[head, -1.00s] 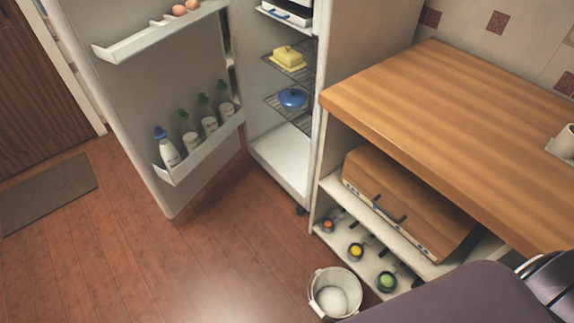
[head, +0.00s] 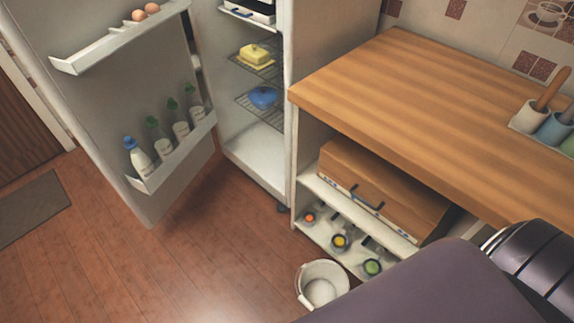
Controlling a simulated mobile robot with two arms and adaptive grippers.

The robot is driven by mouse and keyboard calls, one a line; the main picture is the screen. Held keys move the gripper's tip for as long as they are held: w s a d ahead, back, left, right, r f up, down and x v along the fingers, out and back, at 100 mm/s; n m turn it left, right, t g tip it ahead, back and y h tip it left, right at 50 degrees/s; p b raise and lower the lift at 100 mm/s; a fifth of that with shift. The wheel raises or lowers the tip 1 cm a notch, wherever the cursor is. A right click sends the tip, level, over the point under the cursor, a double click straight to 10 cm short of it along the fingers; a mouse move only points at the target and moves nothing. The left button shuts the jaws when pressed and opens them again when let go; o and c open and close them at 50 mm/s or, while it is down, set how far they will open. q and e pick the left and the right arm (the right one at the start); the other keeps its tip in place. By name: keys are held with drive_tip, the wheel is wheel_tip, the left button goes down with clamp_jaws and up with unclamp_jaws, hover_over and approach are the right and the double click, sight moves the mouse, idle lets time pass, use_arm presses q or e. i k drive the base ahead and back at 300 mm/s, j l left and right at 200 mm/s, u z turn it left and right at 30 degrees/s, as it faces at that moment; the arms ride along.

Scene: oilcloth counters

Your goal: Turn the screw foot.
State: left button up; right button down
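A small dark foot (head: 283,208) shows under the front corner of the open fridge (head: 258,155), close to the floor. It is too small to make out any thread or how far it is turned. The fridge's other feet are hidden. Neither gripper is in the head view. A purple-grey and dark part of my own body covers the lower right corner.
The fridge door (head: 110,90) stands wide open to the left, with bottles and eggs in its racks. A wooden counter (head: 430,110) stands right of the fridge. A white bucket (head: 322,284) is on the floor before its shelves.

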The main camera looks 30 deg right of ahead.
sight(281, 207)
drive_tip(key=i+j+z, duration=0.25)
drive_tip(key=j, duration=0.4)
drive_tip(key=i+j+z, duration=0.3)
drive_tip(key=j, duration=0.4)
drive_tip(key=i+j+z, duration=0.15)
drive_tip(key=j, duration=0.25)
